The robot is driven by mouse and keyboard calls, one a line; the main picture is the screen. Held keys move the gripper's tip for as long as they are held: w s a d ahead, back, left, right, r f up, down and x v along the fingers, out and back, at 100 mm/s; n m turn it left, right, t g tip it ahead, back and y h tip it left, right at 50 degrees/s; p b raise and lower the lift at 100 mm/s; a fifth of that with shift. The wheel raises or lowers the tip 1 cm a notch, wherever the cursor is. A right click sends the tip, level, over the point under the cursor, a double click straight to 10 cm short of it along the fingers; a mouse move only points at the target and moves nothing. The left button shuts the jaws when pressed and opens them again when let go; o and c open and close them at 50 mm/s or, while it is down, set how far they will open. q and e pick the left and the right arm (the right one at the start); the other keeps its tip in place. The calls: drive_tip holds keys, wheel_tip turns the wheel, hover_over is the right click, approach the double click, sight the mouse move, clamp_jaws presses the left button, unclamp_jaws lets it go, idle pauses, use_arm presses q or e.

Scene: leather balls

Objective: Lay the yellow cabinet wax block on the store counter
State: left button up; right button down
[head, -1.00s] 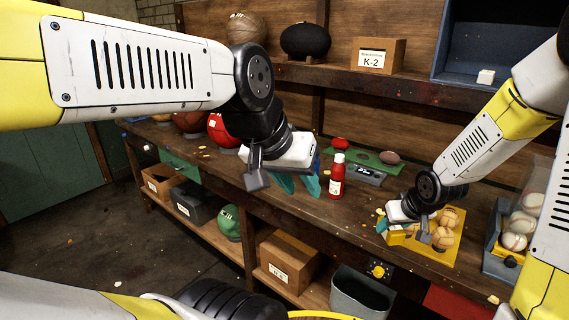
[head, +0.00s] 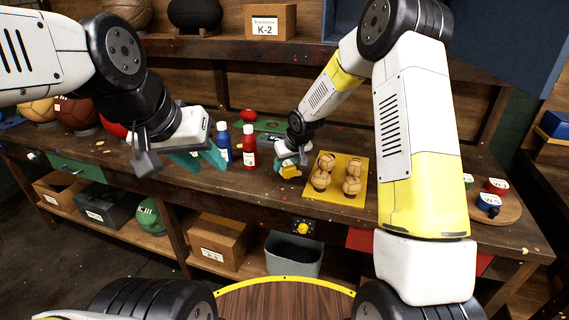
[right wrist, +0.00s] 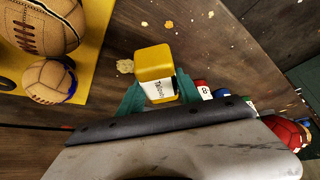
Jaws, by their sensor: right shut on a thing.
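The yellow cabinet wax block (head: 289,171) is held in my right gripper (head: 291,160), just left of the yellow ball board on the store counter (head: 262,190). In the right wrist view the block (right wrist: 154,63) sits between the teal fingertips, with a white label facing the gripper. Bare dark wood shows around it; I cannot tell if it touches the counter. My left gripper (head: 202,158) hangs over the counter further left. Its teal fingers look spread, with nothing between them.
A yellow board (head: 335,190) with several leather balls lies right of the block. A red bottle (head: 249,147) and a blue bottle (head: 223,143) stand to its left. A green mat (head: 262,126) lies behind. A round board (head: 496,207) with small tins is far right.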

drive_tip(key=shift+w+f, duration=0.15)
drive_tip(key=shift+f, duration=1.6)
drive_tip(key=shift+f, duration=0.1)
drive_tip(key=c, duration=0.8)
unclamp_jaws()
drive_tip(key=shift+c, duration=0.2)
